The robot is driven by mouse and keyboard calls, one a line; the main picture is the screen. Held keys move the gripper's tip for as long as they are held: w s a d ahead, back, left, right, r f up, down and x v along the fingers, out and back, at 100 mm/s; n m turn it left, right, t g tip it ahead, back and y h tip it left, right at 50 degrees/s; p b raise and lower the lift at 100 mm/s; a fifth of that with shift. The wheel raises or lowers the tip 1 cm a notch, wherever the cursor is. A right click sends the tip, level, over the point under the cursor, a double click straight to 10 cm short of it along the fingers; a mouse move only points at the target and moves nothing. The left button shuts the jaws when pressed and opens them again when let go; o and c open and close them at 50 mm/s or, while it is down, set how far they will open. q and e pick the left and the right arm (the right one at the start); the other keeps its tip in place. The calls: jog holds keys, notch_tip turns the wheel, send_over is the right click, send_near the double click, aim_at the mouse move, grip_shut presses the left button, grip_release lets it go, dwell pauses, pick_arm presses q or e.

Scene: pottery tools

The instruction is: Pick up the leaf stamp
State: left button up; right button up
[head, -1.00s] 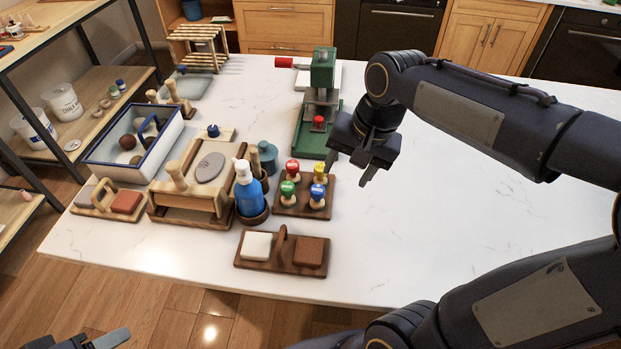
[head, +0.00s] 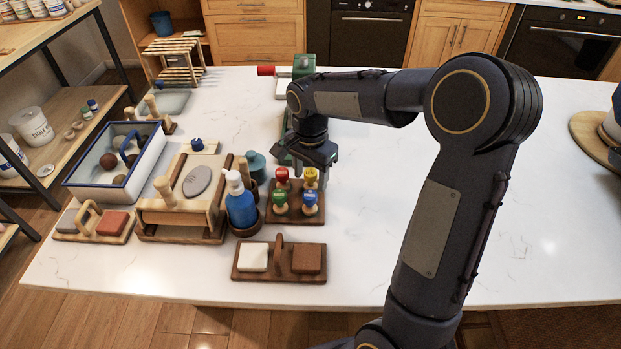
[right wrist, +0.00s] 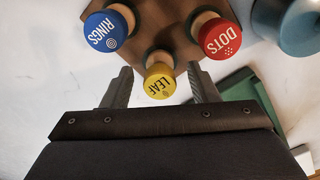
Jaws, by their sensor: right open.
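The leaf stamp is the yellow-topped one (head: 311,175), standing in a dark wooden stamp holder (head: 280,217) at its back right corner. In the right wrist view its yellow top (right wrist: 159,80) reads LEAF. My right gripper (head: 314,164) is open just behind and above it. In the right wrist view the two fingertips of the right gripper (right wrist: 160,80) lie to either side of the yellow top, with a gap on both sides. My left gripper is out of view.
Red DOTS (right wrist: 220,39), blue RINGS (right wrist: 106,31) and green (head: 279,197) stamps stand close by. A blue bottle (head: 241,208) and a teal container (head: 256,166) are left of the holder. The white table (head: 370,240) is clear to the right.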

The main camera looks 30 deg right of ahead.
jog(key=shift+f, duration=0.25)
jog(key=c, duration=1.1)
jog(key=shift+o, duration=0.2)
